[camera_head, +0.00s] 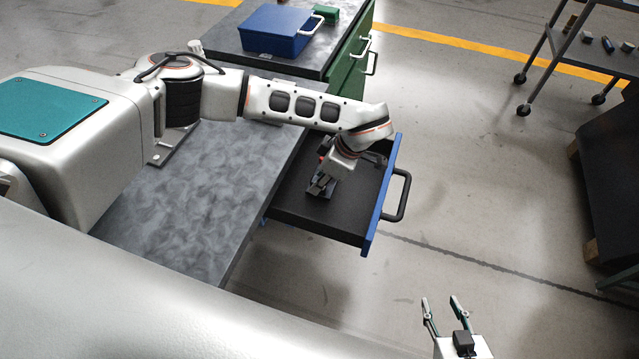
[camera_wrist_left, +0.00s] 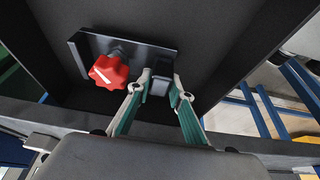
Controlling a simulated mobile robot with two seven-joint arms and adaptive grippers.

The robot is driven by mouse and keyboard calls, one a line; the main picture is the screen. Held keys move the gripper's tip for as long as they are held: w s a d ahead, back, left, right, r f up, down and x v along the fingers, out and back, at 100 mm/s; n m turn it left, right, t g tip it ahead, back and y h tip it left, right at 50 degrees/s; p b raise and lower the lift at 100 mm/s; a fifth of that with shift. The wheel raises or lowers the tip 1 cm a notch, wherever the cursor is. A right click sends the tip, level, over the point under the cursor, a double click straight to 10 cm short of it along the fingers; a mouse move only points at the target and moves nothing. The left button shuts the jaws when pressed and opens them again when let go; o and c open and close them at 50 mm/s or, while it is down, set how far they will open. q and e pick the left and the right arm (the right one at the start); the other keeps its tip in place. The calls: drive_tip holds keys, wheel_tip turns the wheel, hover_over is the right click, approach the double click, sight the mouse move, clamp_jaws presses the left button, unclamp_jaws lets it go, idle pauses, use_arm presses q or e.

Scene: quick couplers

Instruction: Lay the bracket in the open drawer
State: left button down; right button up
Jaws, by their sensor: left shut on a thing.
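The bracket (camera_wrist_left: 140,52) is a dark grey plate with a red star knob (camera_wrist_left: 109,71) on it, seen in the left wrist view inside the drawer. My left gripper (camera_wrist_left: 161,86) is shut on a small block-like part at the bracket's right end. In the head view my left gripper (camera_head: 321,187) is low inside the open drawer (camera_head: 345,222), and my arm hides much of the bracket. I cannot tell whether the bracket touches the drawer floor. My right gripper (camera_head: 443,303) is open and empty, over the floor at lower right.
The drawer has a blue front and a black handle (camera_head: 401,196) on its right. The grey bench top (camera_head: 210,190) lies to its left. A blue box (camera_head: 275,31) and a green box (camera_head: 326,14) stand on the cabinet behind. A shelf cart (camera_head: 570,50) stands at upper right.

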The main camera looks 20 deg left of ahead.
use_arm(q)
drive_tip(key=shift+f, duration=0.65)
drive_tip(key=c, duration=1.8)
unclamp_jaws()
drive_tip(key=shift+f, duration=0.1)
drive_tip(key=v, duration=1.2)
drive_tip(key=shift+s+d, duration=0.1)
drive_tip(key=shift+d, duration=0.05)
